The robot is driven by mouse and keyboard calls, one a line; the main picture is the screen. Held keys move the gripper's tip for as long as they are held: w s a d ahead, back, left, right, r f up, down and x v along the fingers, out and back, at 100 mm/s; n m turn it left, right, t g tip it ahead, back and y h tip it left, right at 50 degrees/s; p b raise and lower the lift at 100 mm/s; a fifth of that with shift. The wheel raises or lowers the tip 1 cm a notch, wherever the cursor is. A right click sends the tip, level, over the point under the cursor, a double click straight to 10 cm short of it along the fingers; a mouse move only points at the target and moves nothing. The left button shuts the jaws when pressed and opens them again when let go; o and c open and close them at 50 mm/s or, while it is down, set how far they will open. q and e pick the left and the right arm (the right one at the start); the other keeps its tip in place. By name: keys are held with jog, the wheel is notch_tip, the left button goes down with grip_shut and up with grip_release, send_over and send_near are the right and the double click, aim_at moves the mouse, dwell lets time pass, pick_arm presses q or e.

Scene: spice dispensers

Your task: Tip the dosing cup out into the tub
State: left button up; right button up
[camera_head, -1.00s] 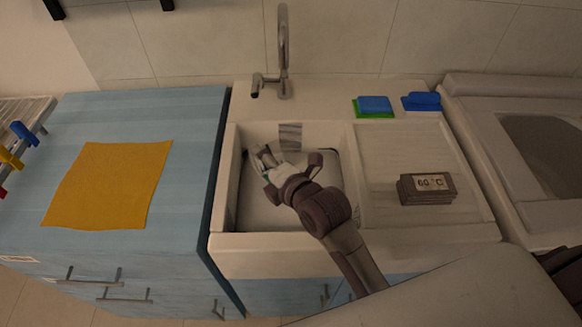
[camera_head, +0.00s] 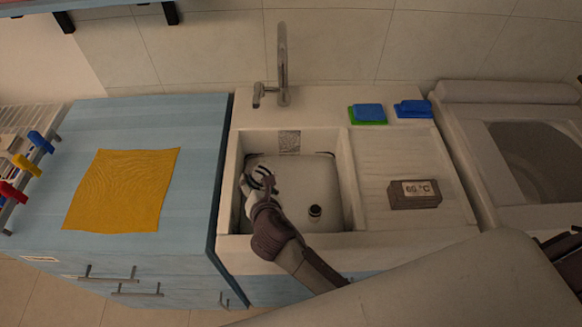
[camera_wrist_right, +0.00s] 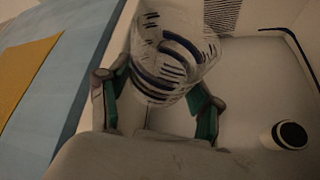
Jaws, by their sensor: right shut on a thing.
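The dosing cup (camera_wrist_right: 175,52) is clear with dark measuring marks and shows in the right wrist view. My right gripper (camera_wrist_right: 165,98) is shut on it, one green-padded finger on each side. I see no clear contents in the cup, and I cannot tell how far it is tilted. In the head view my right gripper (camera_head: 262,180) is over the left side of the sink tub (camera_head: 325,185), near its left wall. The cup is hard to make out there. My left gripper is not in view.
A round dark-topped drain piece (camera_head: 315,213) stands in the tub. The tap (camera_head: 283,65) is behind. A box reading 60 °C (camera_head: 414,195) sits on the drainboard, sponges (camera_head: 367,114) behind it. An orange cloth (camera_head: 122,190) lies on the blue counter (camera_head: 200,130).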

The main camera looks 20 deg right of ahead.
jog(key=a+r+n+h+p, duration=0.1)
jog(key=p, duration=0.1)
jog(key=a+r+n+h+p, duration=0.1)
jog(key=r+p, duration=0.1)
jog(key=shift+a+p, duration=0.1)
jog(key=shift+p, duration=0.2)
jog(key=shift+n+h, duration=0.8)
jog(key=shift+n, duration=0.1)
jog(key=r+p, duration=0.2)
jog(key=p, duration=0.1)
jog(key=a+r+p, duration=0.1)
jog(key=r+p, duration=0.2)
jog(key=p, duration=0.1)
jog(key=shift+a+r, duration=0.15)
jog(key=shift+r, duration=0.05)
